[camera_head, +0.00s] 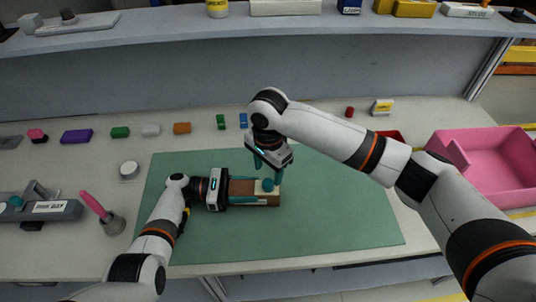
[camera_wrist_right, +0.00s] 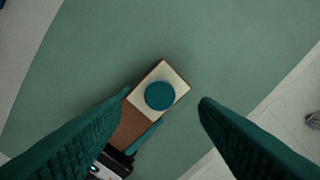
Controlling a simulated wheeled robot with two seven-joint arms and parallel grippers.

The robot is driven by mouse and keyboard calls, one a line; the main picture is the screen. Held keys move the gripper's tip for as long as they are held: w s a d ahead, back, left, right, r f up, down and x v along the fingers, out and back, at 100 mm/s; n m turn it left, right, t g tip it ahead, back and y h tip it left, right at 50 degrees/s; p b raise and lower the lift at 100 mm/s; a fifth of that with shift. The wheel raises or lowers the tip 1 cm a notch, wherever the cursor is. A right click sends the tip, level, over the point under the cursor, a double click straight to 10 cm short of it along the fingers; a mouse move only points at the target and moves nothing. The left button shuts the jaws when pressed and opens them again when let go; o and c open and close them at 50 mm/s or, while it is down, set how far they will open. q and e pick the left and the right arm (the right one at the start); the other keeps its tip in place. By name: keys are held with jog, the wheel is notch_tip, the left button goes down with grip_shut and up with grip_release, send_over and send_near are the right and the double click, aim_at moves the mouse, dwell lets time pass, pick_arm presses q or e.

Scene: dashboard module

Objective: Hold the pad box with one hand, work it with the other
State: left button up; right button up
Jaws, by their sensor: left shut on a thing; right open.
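The pad box (camera_head: 241,188) is a brown block with a cream end that carries a round teal pad (camera_head: 268,185). It lies on the green mat (camera_head: 340,215). My left gripper (camera_head: 257,192) is shut on the box, with one finger along each long side. The box also shows in the right wrist view (camera_wrist_right: 130,129), with the teal pad (camera_wrist_right: 160,96) facing up. My right gripper (camera_head: 269,173) is open and points down over the pad end. In the right wrist view its fingers stand apart on either side of the pad, and I cannot tell the exact height.
A pink bin (camera_head: 485,170) stands at the right. A grey device (camera_head: 40,208) and a pink-handled tool in a holder (camera_head: 112,224) are at the left. Several small coloured blocks line the back. A shelf (camera_head: 200,25) runs above. The mat's right half is clear under my right arm.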

aim_at(268, 182)
jog(key=shift+f, duration=2.35)
jog(key=c, duration=1)
jog(key=shift+r, duration=0.15)
jog(key=shift+r, duration=2.95)
